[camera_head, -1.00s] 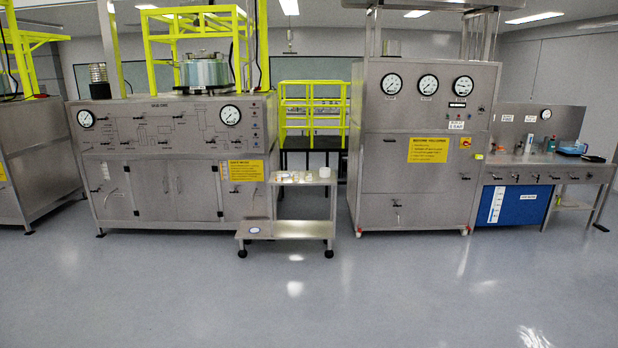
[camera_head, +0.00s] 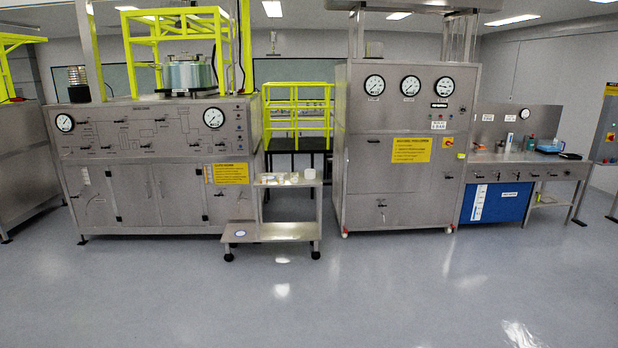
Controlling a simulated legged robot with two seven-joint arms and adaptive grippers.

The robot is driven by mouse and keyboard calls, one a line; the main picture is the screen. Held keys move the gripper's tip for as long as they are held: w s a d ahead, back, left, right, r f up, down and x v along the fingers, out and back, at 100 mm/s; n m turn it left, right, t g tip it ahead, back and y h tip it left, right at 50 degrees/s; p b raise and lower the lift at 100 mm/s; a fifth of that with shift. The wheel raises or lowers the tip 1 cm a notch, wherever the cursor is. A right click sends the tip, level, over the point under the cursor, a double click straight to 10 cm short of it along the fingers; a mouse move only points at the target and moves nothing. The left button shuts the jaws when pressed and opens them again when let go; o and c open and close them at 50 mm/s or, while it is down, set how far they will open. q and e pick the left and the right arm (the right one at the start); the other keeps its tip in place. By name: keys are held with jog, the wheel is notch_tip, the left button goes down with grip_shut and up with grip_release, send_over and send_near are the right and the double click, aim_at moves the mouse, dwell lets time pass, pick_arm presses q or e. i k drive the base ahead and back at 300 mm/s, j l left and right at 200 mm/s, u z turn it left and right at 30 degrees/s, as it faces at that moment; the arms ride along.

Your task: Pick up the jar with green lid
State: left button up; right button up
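I cannot make out a jar with a green lid for certain at this distance. Several small pale items (camera_head: 291,178) sit on the top shelf of a small steel cart (camera_head: 272,232) in the middle distance. On the steel bench at the right (camera_head: 533,163) stand a white bottle (camera_head: 509,142), a small teal-and-orange item (camera_head: 530,143) and a blue item (camera_head: 550,146), all too small to identify. Neither of my grippers is in view.
A steel control cabinet (camera_head: 155,185) stands left of the cart, and a tall gauge cabinet (camera_head: 397,212) stands right of it. Yellow railings (camera_head: 297,108) rise behind the cart. The grey floor (camera_head: 300,305) in front is clear.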

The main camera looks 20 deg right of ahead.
aim_at(294, 176)
jog(key=i+l+z, duration=0.35)
jog(key=i, duration=0.55)
jog(key=i+z, duration=0.35)
jog(key=i, duration=2.75)
